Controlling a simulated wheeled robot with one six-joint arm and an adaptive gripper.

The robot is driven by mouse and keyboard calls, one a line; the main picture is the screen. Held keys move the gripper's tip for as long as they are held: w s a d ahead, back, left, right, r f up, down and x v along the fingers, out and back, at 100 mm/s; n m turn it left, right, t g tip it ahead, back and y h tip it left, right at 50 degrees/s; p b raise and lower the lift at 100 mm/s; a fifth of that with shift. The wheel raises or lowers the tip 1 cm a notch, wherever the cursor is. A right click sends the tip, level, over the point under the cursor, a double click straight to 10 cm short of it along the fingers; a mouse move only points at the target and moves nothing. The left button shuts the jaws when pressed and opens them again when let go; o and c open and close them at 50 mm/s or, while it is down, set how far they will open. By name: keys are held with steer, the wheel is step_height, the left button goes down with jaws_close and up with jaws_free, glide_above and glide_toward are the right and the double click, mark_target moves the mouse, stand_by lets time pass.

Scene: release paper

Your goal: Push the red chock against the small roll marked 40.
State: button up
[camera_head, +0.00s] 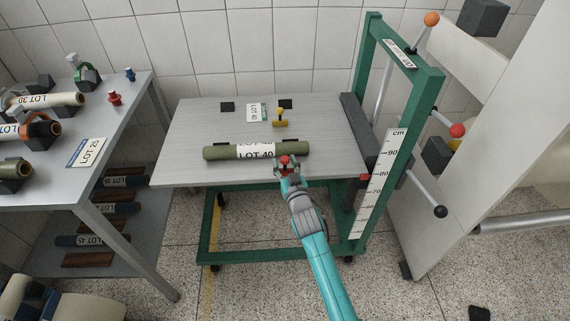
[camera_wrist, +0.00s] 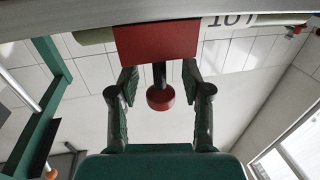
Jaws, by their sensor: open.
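The small green roll marked LOT 40 (camera_head: 225,153) lies across the grey table top in the head view. The red chock (camera_head: 285,159) is at its near side, toward the right end, partly hidden by my gripper (camera_head: 288,169). In the wrist view the red chock (camera_wrist: 155,41) shows as a red block with a dark stem and round red knob. My gripper (camera_wrist: 160,78) is open, one finger on each side of the stem and knob, with gaps visible. The roll's green edge (camera_wrist: 92,36) shows behind the block. I cannot tell whether chock and roll touch.
A yellow chock (camera_head: 280,120) stands beyond the roll, near a lot card (camera_head: 257,112) and dark pads. The green frame (camera_head: 408,85) with a cm scale rises at the table's right. A side table (camera_head: 125,120) with other rolls stands left.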

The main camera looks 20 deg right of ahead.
jaws_close()
steer(key=shift+r, duration=0.1)
steer(key=shift+w, duration=0.2)
steer(key=shift+w+d+r, duration=0.1)
steer(key=shift+w+d, duration=0.15)
steer(key=shift+w, duration=0.4)
steer(key=shift+w+d+r, duration=0.1)
steer(key=shift+w+d, duration=0.1)
steer(key=shift+w, duration=0.4)
jaws_free()
steer(key=shift+s+f, duration=0.1)
steer(key=shift+f, duration=0.05)
